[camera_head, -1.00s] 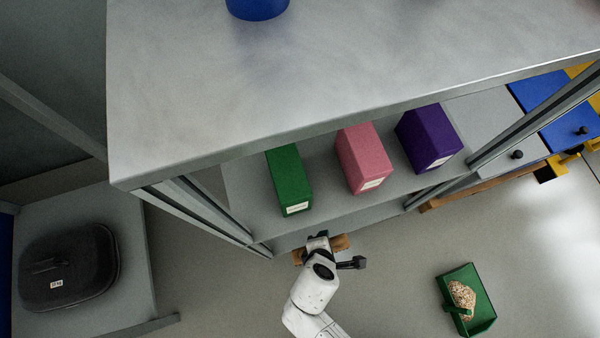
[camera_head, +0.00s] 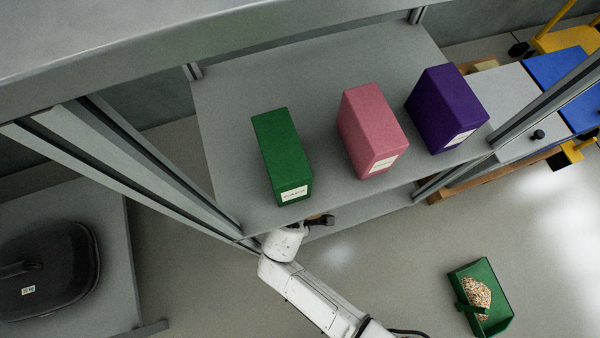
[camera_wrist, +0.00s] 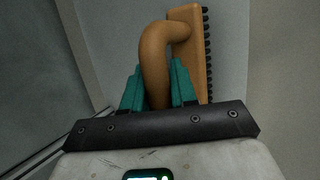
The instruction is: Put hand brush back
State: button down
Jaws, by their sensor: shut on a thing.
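The hand brush (camera_wrist: 153,62) has a curved orange-brown handle and a flat block with dark bristles along its right side in the wrist view. My gripper (camera_wrist: 158,88) has teal fingers and is shut on the handle. In the head view a small brown part of the brush (camera_head: 322,219) shows beside my gripper (camera_head: 303,226), at the front edge of the shelf below the green box. Most of the brush is hidden there by my wrist and the shelf. I cannot tell whether the brush touches a surface.
A green box (camera_head: 281,156), a pink box (camera_head: 371,131) and a purple box (camera_head: 448,109) stand on the middle shelf (camera_head: 330,190). A green dustpan (camera_head: 497,276) with brown granules lies on the floor at right. A black case (camera_head: 45,268) sits at left.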

jog(key=shift+f, duration=0.4)
jog(key=shift+f, duration=0.15)
jog(key=c, duration=0.9)
grip_release()
jog(key=shift+s+a+r+p, duration=0.1)
jog(key=shift+s+r+p, duration=0.05)
jog(key=shift+r+p, duration=0.3)
jog(key=p+v, duration=0.5)
jog(key=v, duration=0.6)
jog(key=shift+r, duration=0.1)
